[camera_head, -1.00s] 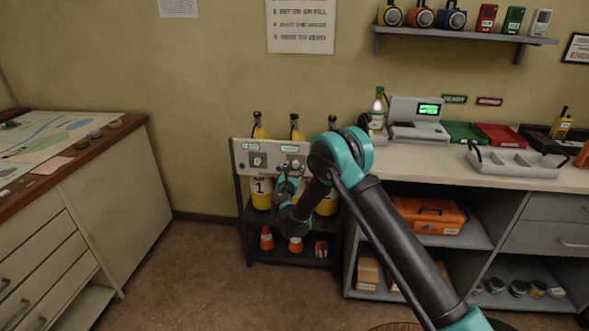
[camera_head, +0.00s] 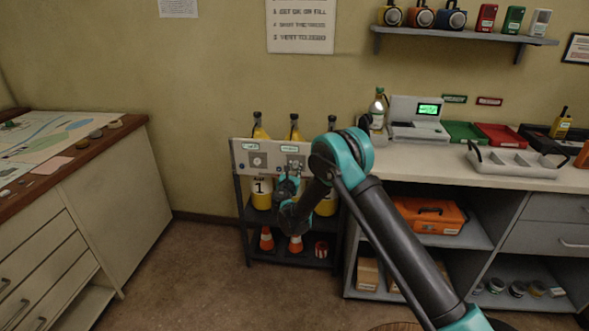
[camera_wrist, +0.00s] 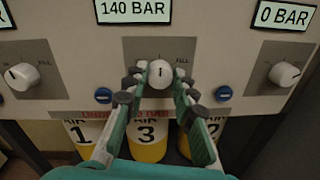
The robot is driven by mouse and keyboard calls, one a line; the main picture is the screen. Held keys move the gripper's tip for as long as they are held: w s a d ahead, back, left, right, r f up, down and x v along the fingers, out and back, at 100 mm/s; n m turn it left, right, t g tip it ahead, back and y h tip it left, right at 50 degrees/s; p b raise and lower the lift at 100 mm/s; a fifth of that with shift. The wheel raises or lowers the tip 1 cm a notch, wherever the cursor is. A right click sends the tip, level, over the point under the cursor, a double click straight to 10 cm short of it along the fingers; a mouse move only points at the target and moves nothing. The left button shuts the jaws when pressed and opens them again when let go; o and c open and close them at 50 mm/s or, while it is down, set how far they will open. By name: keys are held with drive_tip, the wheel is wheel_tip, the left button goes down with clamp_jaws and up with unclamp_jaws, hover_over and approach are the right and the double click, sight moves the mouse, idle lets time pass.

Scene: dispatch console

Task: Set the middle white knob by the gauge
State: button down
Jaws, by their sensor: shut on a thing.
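The middle white knob (camera_wrist: 160,74) sits on a grey plate in the wrist view, and its dark mark points about straight up. My gripper (camera_wrist: 160,82) is shut on this knob, with one finger on each side. Its gauge (camera_wrist: 134,11) above reads 140 BAR. A "FILL" label stands to the right of the knob. In the head view my gripper (camera_head: 292,172) is at the panel (camera_head: 245,168), and my arm hides the panel's right part and the middle knob.
A left white knob (camera_wrist: 22,77) and a right white knob (camera_wrist: 284,74) flank the held one. The right gauge (camera_wrist: 284,15) reads 0 BAR. Blue buttons (camera_wrist: 103,95) sit between the knobs. Yellow cylinders (camera_wrist: 147,150) stand below the panel. A counter (camera_head: 420,160) is at the right.

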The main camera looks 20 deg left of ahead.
drive_tip(key=m, duration=0.5)
drive_tip(key=shift+m+g, duration=0.3)
drive_tip(key=m, duration=0.5)
drive_tip(key=shift+d+m, duration=0.1)
drive_tip(key=shift+m, duration=0.3)
idle(0.4)
drive_tip(key=c, duration=1.2)
unclamp_jaws()
drive_tip(key=s, duration=0.4)
drive_tip(key=s+d, duration=0.1)
drive_tip(key=s, duration=0.2)
drive_tip(key=s+d, duration=0.1)
drive_tip(key=s, duration=0.3)
drive_tip(key=shift+s+d+r, duration=0.25)
drive_tip(key=shift+s+r, duration=0.05)
drive_tip(key=shift+s, duration=0.05)
